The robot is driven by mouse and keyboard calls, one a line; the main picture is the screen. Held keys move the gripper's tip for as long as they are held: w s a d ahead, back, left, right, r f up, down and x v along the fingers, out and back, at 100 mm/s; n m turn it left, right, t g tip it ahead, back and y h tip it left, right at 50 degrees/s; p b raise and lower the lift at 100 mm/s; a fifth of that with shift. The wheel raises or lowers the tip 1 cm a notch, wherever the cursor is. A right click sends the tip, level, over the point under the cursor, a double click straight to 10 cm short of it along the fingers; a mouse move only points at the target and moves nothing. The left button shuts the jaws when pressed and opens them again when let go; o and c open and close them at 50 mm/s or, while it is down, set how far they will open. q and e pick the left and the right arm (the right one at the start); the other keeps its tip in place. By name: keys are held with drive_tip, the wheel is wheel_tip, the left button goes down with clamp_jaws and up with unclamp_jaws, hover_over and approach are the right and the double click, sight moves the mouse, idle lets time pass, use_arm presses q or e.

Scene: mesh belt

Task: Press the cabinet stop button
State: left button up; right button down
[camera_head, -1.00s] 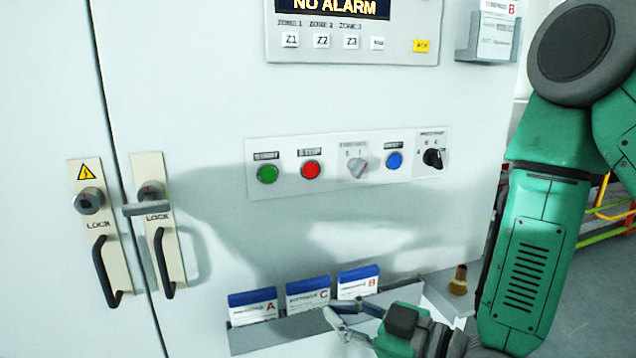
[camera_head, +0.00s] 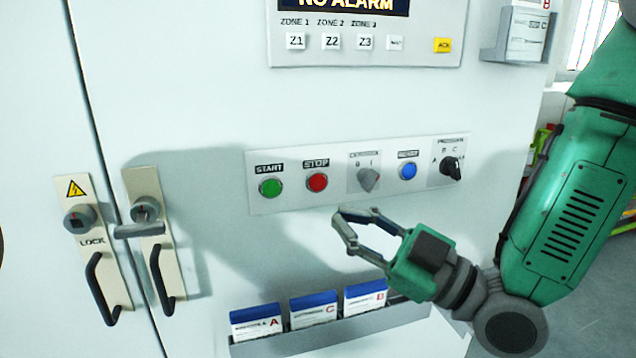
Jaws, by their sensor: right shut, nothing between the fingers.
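The red STOP button (camera_head: 317,182) is on the cabinet's switch panel, between the green START button (camera_head: 270,187) and a grey selector switch (camera_head: 368,179). My right gripper (camera_head: 343,215) points left and up, just below the panel and a little right of the red button. Its fingers are shut with nothing between them. The fingertips appear apart from the button; their distance from the cabinet face is hard to tell. My left gripper is not in view.
A blue button (camera_head: 408,171) and a black rotary knob (camera_head: 451,167) are right of the selector. A document rack (camera_head: 350,328) with blue-topped cards juts out below. Lock handles (camera_head: 160,280) are at left. The alarm display panel (camera_head: 365,58) is above.

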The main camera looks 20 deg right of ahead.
drive_tip(key=w, duration=0.8)
drive_tip(key=shift+w+a+p, duration=0.15)
drive_tip(key=shift+w+p, duration=0.15)
drive_tip(key=shift+p, duration=0.15)
drive_tip(key=shift+w, duration=0.15)
idle(0.9)
drive_tip(key=shift+w, duration=0.2)
drive_tip(key=shift+w, duration=0.45)
idle(0.7)
drive_tip(key=shift+s+b, duration=0.15)
drive_tip(key=shift+b, duration=0.15)
drive_tip(key=shift+s, duration=0.7)
drive_tip(key=shift+s+b, duration=0.65)
drive_tip(key=shift+s, duration=1.85)
